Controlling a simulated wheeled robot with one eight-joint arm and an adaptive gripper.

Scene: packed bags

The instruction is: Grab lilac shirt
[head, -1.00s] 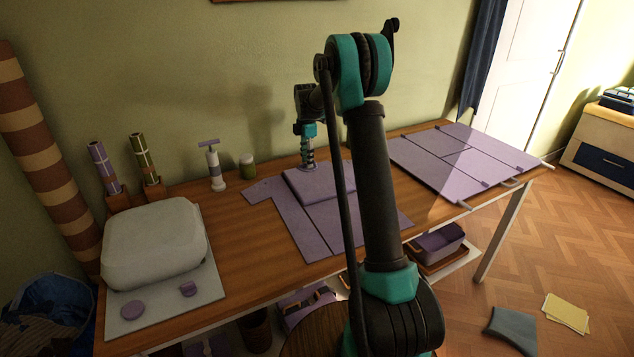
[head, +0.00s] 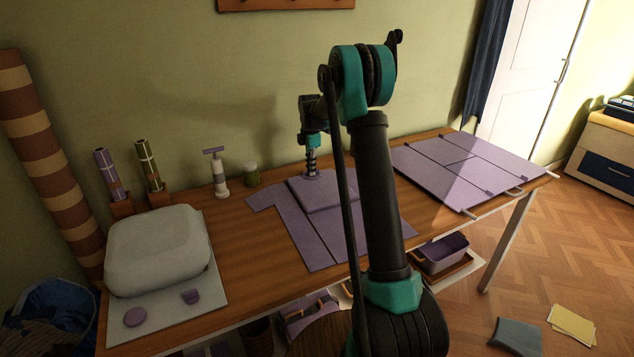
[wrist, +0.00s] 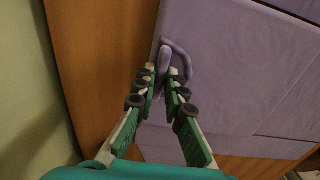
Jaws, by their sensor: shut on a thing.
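The lilac shirt (head: 310,230) lies flat on the wooden table, with one sleeve spread toward the left. A raised, folded-looking lilac section (head: 325,195) lies on its back part. My gripper (head: 312,174) points down at the back left corner of this section. In the wrist view, my gripper (wrist: 165,75) is shut on a small raised lilac loop (wrist: 178,52) at the edge of the lilac cloth (wrist: 235,60). The cloth still rests on the table. My arm hides part of the shirt's right side in the head view.
A lilac panelled board (head: 440,178) lies on the table's right end. A pale rounded bundle (head: 158,250) sits on a grey mat (head: 215,300) at left. A pump bottle (head: 217,176) and a green jar (head: 252,175) stand near the wall. Bare table (head: 240,240) lies left of the shirt.

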